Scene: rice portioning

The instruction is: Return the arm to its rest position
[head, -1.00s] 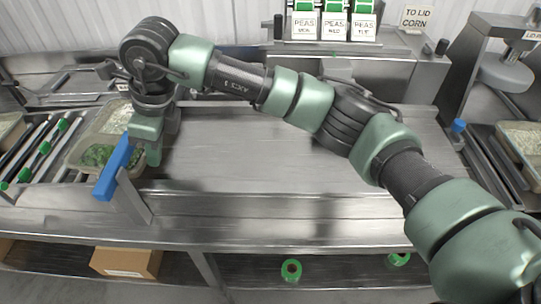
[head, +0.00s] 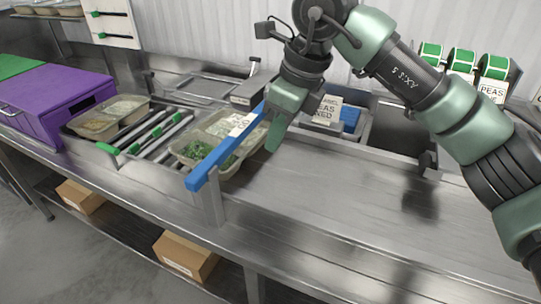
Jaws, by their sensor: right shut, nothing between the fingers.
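My right arm reaches in from the right in the head view. Its gripper (head: 271,146) points down, shut and empty, over the metal counter just right of the blue bar (head: 228,150). Behind the bar stands a tray (head: 238,160) with green contents and a white label on it; the bar and gripper hide part of it. I cannot tell whether the gripper touches the bar or the tray. My left gripper is not in view.
A roller conveyor (head: 148,136) and another filled tray (head: 112,115) lie to the left, beside a purple box (head: 55,100). The counter (head: 330,195) is clear. Cardboard boxes (head: 185,256) sit on the lower shelf.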

